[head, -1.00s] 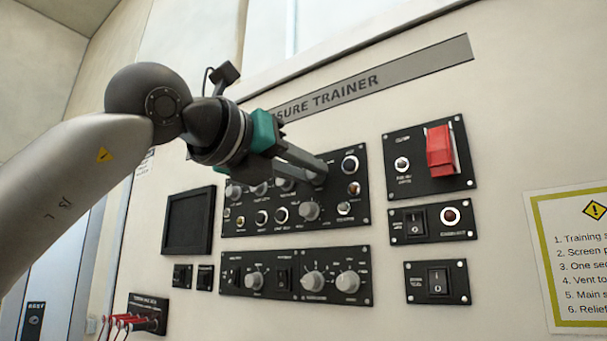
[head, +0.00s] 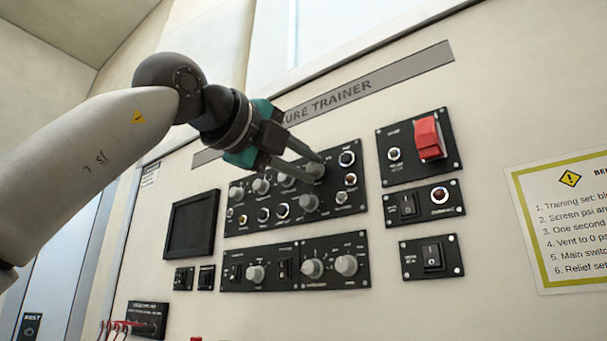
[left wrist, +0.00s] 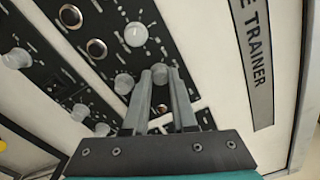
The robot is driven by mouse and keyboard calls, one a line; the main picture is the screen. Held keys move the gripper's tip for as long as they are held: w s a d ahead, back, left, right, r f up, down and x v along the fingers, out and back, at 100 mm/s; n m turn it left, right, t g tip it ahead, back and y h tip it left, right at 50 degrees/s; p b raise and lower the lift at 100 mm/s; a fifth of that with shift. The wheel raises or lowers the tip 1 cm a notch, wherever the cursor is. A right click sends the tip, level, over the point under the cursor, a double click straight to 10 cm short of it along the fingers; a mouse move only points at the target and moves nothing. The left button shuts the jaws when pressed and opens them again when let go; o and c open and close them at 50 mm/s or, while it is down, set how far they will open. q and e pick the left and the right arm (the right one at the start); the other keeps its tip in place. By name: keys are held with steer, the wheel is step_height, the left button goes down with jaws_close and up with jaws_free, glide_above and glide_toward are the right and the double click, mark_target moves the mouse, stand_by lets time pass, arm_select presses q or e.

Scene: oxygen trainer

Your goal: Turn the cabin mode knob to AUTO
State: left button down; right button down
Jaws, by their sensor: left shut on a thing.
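The upper black panel (head: 239,225) carries grey knobs, sockets and small lamps. My left gripper (head: 311,174) reaches it from the upper left. Its two fingers are shut on a grey knob (head: 316,169) at the right end of the top row of knobs, one finger on each side. In the left wrist view the fingertips (left wrist: 160,76) close around this knob (left wrist: 159,71), whose sides they partly hide. The labels are too small to read, so I cannot tell the knob's name or the setting it points to. My right gripper is out of view.
Another grey knob (head: 309,202) sits just below the held one. A lower knob panel (head: 294,284), a dark screen (head: 191,223), a red guarded switch (head: 428,138) and rocker switch panels surround it. A yellow-bordered notice (head: 560,220) is at the right.

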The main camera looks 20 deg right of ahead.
arm_select(q)
steer(key=n+b, duration=0.1)
steer(key=n, duration=0.2)
steer(key=shift+n+b, duration=0.75)
steer(key=shift+n, duration=1.15)
steer(key=shift+n+b, duration=0.45)
steer(key=shift+n, duration=0.15)
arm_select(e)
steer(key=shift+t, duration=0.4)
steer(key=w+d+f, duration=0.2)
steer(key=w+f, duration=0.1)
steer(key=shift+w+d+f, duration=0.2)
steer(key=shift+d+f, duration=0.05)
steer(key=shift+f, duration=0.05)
arm_select(q)
steer(key=shift+n, duration=0.3)
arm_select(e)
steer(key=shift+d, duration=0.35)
arm_select(q)
steer(key=c, duration=0.7)
jaws_free()
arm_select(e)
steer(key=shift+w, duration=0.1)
